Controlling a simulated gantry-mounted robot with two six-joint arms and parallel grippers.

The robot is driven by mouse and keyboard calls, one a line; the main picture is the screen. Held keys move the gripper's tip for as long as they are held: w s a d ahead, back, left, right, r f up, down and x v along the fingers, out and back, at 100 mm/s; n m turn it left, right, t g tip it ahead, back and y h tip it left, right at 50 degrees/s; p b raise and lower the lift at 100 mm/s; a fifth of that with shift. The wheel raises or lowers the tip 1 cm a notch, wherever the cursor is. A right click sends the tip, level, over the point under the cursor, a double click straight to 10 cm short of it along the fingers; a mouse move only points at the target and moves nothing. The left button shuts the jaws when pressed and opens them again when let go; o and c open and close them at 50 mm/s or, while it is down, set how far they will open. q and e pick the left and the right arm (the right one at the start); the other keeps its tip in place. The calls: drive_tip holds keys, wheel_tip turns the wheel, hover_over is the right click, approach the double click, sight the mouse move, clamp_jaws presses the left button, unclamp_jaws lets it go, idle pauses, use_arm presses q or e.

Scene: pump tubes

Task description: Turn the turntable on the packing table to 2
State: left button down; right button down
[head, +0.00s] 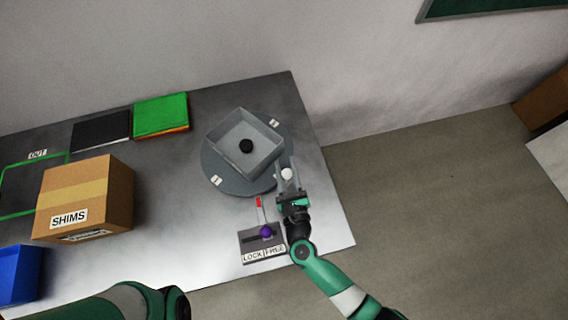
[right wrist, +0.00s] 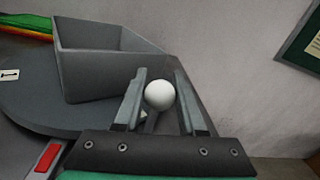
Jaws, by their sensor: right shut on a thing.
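A red marker (head: 258,202) stands on the table at the near rim. My right gripper (head: 287,174) is shut on the white ball knob (right wrist: 160,95) at the turntable's right edge; the knob's stem shows between the fingers. My left arm shows at the bottom left, its gripper out of frame.
A lever plate (head: 249,246) labelled LOCK and FREE, with a purple knob (head: 266,231), lies close left of my right wrist. A SHIMS carton (head: 115,195), blue bin (head: 20,275), green folders (head: 161,114) and black folder (head: 101,130) stand left. A wall is behind.

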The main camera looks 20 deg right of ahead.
drive_tip(key=shift+s+d+f, duration=0.1)
drive_tip(key=shift+d, duration=0.15)
idle(0.6)
drive_tip(key=c, duration=0.8)
unclamp_jaws()
drive_tip(key=shift+s, duration=0.1)
drive_tip(key=shift+c, duration=0.2)
drive_tip(key=o, duration=0.3)
drive_tip(key=shift+s+d+f, duration=0.15)
drive_tip(key=shift+s+d, duration=0.2)
drive_tip(key=shift+s, duration=0.1)
drive_tip(key=shift+w+a, duration=0.25)
drive_tip(key=shift+w, duration=0.05)
use_arm(q)
drive_tip(key=shift+s+d+r+p, duration=0.1)
drive_tip(key=shift+s+r+p, duration=0.05)
drive_tip(key=shift+r+p, duration=0.4)
drive_tip(key=shift+s+d+r+p, duration=0.1)
drive_tip(key=shift+r+p, duration=0.3)
drive_tip(key=shift+p, duration=0.1)
use_arm(e)
drive_tip(key=s, duration=0.3)
drive_tip(key=s+a, duration=0.1)
drive_tip(key=s, duration=0.3)
drive_tip(key=s+a, duration=0.1)
drive_tip(key=s, duration=0.3)
drive_tip(key=shift+s, duration=0.25)
